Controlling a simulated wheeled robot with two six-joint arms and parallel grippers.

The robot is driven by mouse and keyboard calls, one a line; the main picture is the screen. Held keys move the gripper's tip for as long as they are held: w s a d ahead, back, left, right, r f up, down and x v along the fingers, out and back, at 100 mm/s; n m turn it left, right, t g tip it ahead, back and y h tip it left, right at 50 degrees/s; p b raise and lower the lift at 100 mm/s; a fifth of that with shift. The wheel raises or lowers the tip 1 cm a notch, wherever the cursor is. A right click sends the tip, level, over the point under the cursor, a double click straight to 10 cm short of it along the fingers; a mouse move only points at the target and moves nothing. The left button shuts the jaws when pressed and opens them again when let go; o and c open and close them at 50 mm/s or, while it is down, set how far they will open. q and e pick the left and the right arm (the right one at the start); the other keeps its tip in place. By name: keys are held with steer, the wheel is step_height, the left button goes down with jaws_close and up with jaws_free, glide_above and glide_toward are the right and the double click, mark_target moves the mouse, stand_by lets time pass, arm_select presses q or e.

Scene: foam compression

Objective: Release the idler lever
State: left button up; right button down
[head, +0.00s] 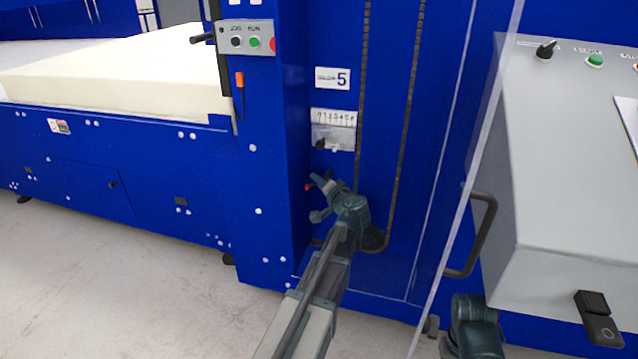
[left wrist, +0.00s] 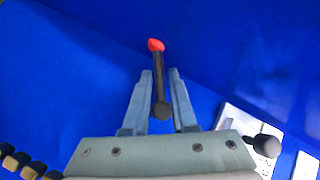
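The idler lever is a thin dark rod with a red tip (left wrist: 156,45) and a round dark hub (left wrist: 162,110) against the blue panel in the left wrist view. In the head view only its red tip (head: 308,187) shows clearly, beside my left gripper (head: 317,197). My left gripper (left wrist: 161,72) is open, with one finger on each side of the rod. Narrow blue gaps show between the rod and both fingers. The red tip sticks out past the fingertips. My right gripper is not in view; only a part of my right arm shows at the bottom right.
A numbered scale plate (head: 333,131) with a dark knob sits above the lever. A chain (head: 405,110) runs down the blue panel. A clear guard edge (head: 470,170) and grey console (head: 570,170) stand to the right. A foam block (head: 120,75) lies at the left.

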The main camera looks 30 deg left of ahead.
arm_select(q)
jaws_close()
stand_by(1.3)
